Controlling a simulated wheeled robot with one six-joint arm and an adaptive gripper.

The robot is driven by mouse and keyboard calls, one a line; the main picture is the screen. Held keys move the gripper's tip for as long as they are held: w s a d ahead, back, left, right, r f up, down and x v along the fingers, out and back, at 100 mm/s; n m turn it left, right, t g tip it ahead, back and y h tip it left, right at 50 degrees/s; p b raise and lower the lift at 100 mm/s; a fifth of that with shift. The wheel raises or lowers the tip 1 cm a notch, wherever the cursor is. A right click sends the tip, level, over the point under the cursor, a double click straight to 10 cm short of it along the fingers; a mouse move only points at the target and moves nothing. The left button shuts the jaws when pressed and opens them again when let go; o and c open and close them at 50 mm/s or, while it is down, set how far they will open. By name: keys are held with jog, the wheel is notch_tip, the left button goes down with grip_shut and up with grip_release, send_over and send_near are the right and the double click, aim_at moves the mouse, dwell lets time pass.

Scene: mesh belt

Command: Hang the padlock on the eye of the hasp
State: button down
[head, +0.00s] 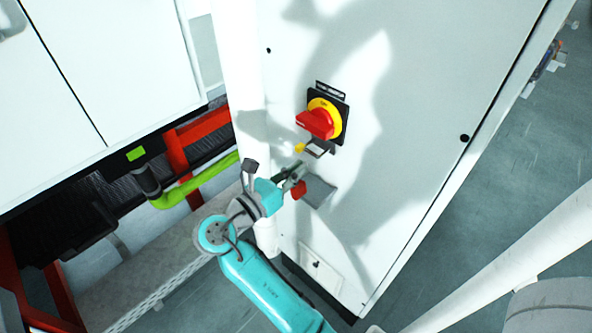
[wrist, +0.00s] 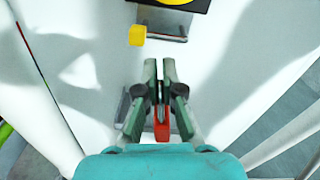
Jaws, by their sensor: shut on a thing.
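The red padlock (head: 299,190) is at my gripper (head: 296,172), in front of the white cabinet door. In the wrist view my gripper (wrist: 160,65) is shut on the padlock, whose red body (wrist: 161,131) shows between the fingers. The fingers hide much of the padlock, and its shackle is not clear. The hasp (head: 318,149) is a grey metal piece below the red and yellow switch, up and right of my gripper. It also shows near the top of the wrist view (wrist: 165,21), beyond my fingertips and apart from the padlock. I cannot make out its eye.
A yellow block (wrist: 137,35) sits at the hasp's left end. The red switch handle (head: 315,123) sticks out above the hasp. A small grey holder (head: 321,192) is on the door beside the padlock. A green-yellow pipe (head: 198,181) runs left of the cabinet.

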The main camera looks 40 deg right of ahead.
aim_at(301, 145)
jog(key=shift+w+r, duration=0.25)
jog(key=shift+r, duration=1.15)
jog(key=shift+w+r, duration=0.2)
jog(key=shift+r, duration=1.2)
jog(key=shift+d, duration=0.1)
jog(key=shift+d, duration=0.85)
jog(key=shift+d, duration=0.2)
jog(key=shift+d, duration=1.15)
jog(key=shift+d, duration=0.1)
